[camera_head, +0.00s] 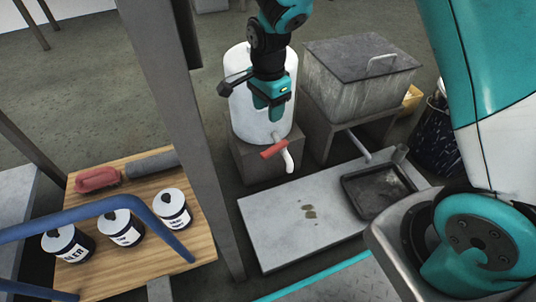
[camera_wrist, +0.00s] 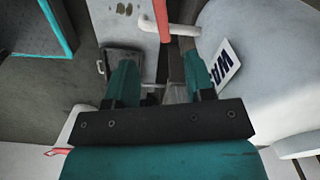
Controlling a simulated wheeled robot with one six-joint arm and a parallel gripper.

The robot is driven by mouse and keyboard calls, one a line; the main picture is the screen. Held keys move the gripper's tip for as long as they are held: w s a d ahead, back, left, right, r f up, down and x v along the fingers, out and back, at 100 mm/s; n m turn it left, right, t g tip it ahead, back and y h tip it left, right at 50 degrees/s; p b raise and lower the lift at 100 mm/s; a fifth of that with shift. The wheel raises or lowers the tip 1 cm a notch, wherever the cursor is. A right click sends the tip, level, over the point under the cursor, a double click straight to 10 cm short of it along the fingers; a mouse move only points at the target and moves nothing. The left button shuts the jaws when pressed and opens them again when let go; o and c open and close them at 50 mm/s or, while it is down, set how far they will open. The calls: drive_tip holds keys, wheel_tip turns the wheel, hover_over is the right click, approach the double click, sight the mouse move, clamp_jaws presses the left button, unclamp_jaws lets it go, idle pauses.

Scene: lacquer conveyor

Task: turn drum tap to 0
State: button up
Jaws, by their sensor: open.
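The white drum (camera_head: 246,118) stands on a grey block, its tap low on the front. The tap has a red lever handle (camera_head: 274,149) and a pale, down-bent spout (camera_head: 289,161). In the wrist view the red handle (camera_wrist: 162,18) and spout (camera_wrist: 184,30) show at the top, beyond the fingers, and the drum (camera_wrist: 285,55) with a partly readable label fills the right. My gripper (camera_head: 268,112) is open and empty in front of the drum, above the tap and apart from the handle. Its two teal fingers (camera_wrist: 160,75) are spread. No tap scale can be read.
A lidded grey metal box (camera_head: 350,90) on a stand is right of the drum. A pale slab (camera_head: 285,225) with dark spots and a black tray (camera_head: 378,190) lie below. A grey post (camera_head: 190,130) stands left.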

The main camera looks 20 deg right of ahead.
sight(268, 151)
wheel_tip(268, 151, down, 15)
drive_tip(key=b, duration=0.8)
drive_tip(key=shift+f, duration=0.15)
clamp_jaws()
